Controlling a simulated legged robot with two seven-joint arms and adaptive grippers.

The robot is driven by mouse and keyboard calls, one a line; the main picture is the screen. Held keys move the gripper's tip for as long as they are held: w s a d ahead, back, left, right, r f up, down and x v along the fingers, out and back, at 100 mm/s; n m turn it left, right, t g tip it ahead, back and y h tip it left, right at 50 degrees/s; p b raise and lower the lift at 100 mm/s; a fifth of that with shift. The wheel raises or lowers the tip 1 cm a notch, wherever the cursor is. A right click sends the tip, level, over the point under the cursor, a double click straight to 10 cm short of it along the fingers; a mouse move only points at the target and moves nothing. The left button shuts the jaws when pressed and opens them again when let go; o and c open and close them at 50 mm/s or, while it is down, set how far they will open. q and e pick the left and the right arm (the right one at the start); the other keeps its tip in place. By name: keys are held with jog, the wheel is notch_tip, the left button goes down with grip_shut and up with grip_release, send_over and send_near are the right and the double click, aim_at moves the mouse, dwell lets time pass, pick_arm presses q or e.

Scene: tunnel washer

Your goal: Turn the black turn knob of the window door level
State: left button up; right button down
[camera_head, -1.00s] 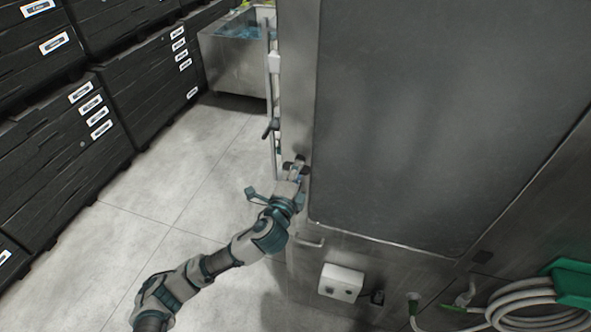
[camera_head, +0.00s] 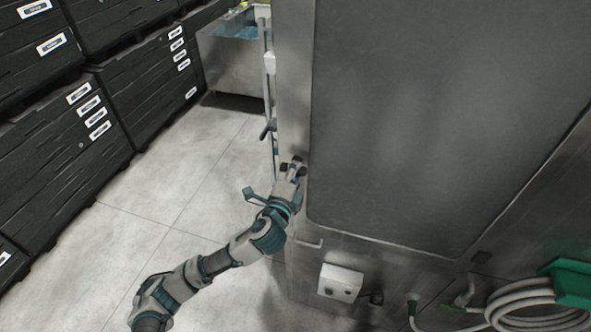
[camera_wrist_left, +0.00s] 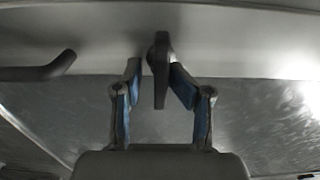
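The black turn knob (camera_wrist_left: 161,70) shows in the left wrist view as a dark, narrow bar standing nearly upright in the picture. My left gripper (camera_wrist_left: 157,78) is open, with one blue-padded finger on each side of the knob. The right-hand finger looks very close to the knob or touching it; a gap shows on the left side. In the head view my left gripper (camera_head: 293,168) is at the left edge of the steel machine, and the knob cannot be made out clearly there. My right gripper is not in view.
A dark bar handle (camera_wrist_left: 38,72) lies left of the knob. The machine has a large grey panel (camera_head: 430,110), a white box (camera_head: 340,282) and a coiled hose (camera_head: 530,305). Black crates (camera_head: 60,150) stand at the left. The floor between is clear.

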pick_arm(q)
jog(key=shift+s+a+f, duration=0.1)
jog(key=v, duration=1.1)
jog(key=shift+s, duration=0.3)
